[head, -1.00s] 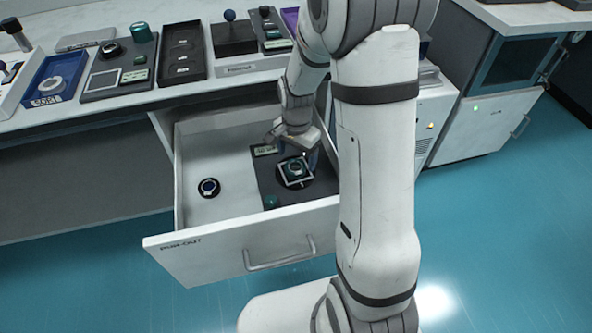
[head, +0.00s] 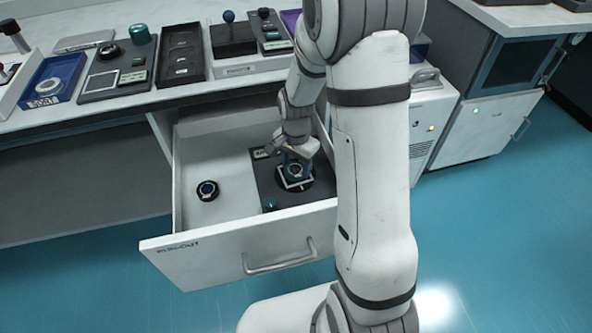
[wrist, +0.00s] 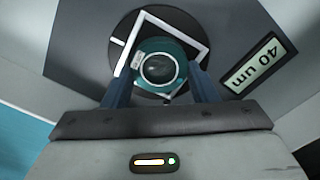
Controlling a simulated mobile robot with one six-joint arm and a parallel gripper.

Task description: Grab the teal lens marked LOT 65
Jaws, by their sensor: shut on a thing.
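A teal ringed lens (wrist: 161,68) with a small white label sits between my fingers in the wrist view; the label's text is too small to read. My gripper (head: 296,168) is down inside the open drawer and shut on this lens, which also shows in the head view (head: 296,171). In the wrist view my gripper's blue fingers (wrist: 160,85) flank the lens on both sides. The lens is over a white square frame (wrist: 200,37) on a black disc (wrist: 122,30). I cannot tell whether it is lifted.
The open drawer (head: 225,250) has a dark grey tray (head: 262,182) with a "40 um" label (wrist: 254,66) and a small teal piece (head: 270,203). A dark round lens (head: 207,190) lies on the bare left floor. The bench above holds a blue SORT tray (head: 68,70).

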